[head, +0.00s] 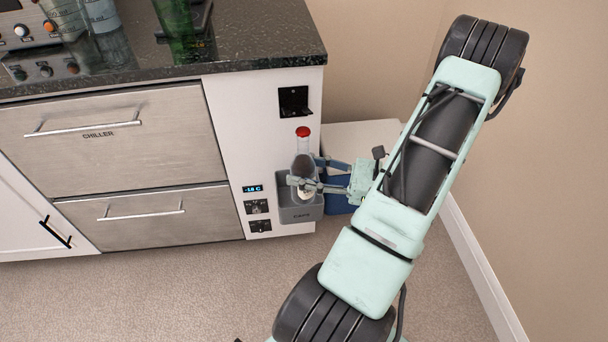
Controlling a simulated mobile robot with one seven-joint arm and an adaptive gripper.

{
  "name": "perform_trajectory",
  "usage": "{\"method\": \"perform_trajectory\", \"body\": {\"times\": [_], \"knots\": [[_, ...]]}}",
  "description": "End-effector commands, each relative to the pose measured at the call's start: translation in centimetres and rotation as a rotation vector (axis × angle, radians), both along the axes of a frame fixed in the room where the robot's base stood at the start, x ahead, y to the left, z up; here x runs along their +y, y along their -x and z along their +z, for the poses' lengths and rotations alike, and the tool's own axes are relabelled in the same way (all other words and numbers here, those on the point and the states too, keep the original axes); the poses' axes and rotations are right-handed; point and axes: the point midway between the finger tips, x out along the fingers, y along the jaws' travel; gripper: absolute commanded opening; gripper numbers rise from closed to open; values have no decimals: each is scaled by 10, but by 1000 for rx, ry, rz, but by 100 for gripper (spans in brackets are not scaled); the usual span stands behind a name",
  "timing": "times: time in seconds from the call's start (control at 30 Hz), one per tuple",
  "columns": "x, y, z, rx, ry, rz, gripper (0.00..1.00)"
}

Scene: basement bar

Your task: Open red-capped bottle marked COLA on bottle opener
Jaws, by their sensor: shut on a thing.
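A clear bottle with dark contents and a red cap (303,148) stands upright in front of the white end panel of the bar; its label is too small to read. My gripper (303,184) comes from the right and is shut on the bottle's body. The bottle is above a grey bin (300,214) marked CAPS, and its base is partly hidden by the fingers and the bin. A black bottle opener (294,101) is mounted on the white panel above the bottle. The red cap is on the bottle, apart from and below the opener.
A dark stone countertop (250,45) overhangs the panel, with a green bottle (178,30) and clear glass vessels on it. Chiller drawers (110,135) are left. A wall (540,150) bounds the right; the floor (150,300) is clear.

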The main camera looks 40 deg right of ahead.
Motion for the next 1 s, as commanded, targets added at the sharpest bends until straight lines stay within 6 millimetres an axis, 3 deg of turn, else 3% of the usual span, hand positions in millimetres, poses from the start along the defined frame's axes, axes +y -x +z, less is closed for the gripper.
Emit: {"method": "perform_trajectory", "body": {"times": [1.0], "knots": [[-30,-51,0,-3,1,1,0]]}}
